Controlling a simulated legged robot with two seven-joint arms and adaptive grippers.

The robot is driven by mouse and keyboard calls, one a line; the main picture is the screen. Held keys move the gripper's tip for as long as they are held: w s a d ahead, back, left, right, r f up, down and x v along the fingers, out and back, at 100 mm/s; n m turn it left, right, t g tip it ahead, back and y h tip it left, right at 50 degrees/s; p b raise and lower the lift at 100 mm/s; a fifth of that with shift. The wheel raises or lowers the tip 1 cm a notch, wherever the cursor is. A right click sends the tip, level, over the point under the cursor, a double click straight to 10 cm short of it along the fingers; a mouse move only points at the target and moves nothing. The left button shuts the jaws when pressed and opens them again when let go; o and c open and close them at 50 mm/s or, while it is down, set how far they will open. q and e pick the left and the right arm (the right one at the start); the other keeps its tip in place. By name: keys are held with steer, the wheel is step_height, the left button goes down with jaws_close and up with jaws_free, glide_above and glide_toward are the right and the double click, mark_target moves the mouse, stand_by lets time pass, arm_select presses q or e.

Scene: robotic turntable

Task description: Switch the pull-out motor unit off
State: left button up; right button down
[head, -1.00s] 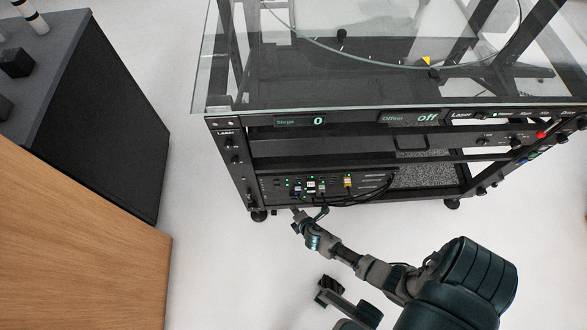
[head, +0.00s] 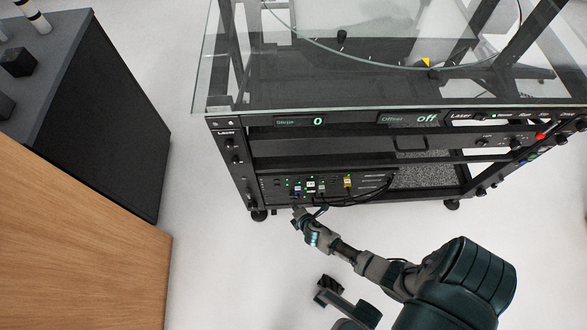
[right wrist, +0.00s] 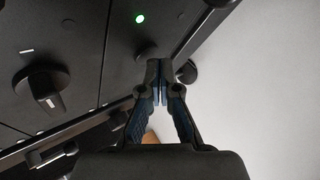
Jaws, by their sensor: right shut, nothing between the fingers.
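The low unit of the black turntable rack (head: 285,182) has small green lights and cables; I cannot read a label marking it as the motor unit. My right gripper (head: 297,210) is at the lower front edge of this unit, below its lights. In the right wrist view the right gripper (right wrist: 165,66) is shut and empty, close to a black panel (right wrist: 85,62). The panel has a lit green light (right wrist: 140,18) and a dark knob (right wrist: 42,90) with a white mark. Another round knob (right wrist: 186,72) is partly hidden behind the fingertips. I cannot tell whether they touch.
A glass top (head: 330,82) covers the rack, above displays reading "0" (head: 318,121) and "off" (head: 427,118). A dark cabinet (head: 115,125) and a wooden surface (head: 80,260) stand at the left. The pale floor (head: 205,190) between them and the rack is clear.

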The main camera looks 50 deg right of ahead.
steer(key=shift+w+d, duration=0.15)
stand_by(0.4)
steer(key=shift+s+a, duration=0.55)
steer(key=shift+a, duration=0.1)
steer(key=s+a, duration=0.4)
steer(key=shift+a, duration=0.3)
stand_by(0.5)
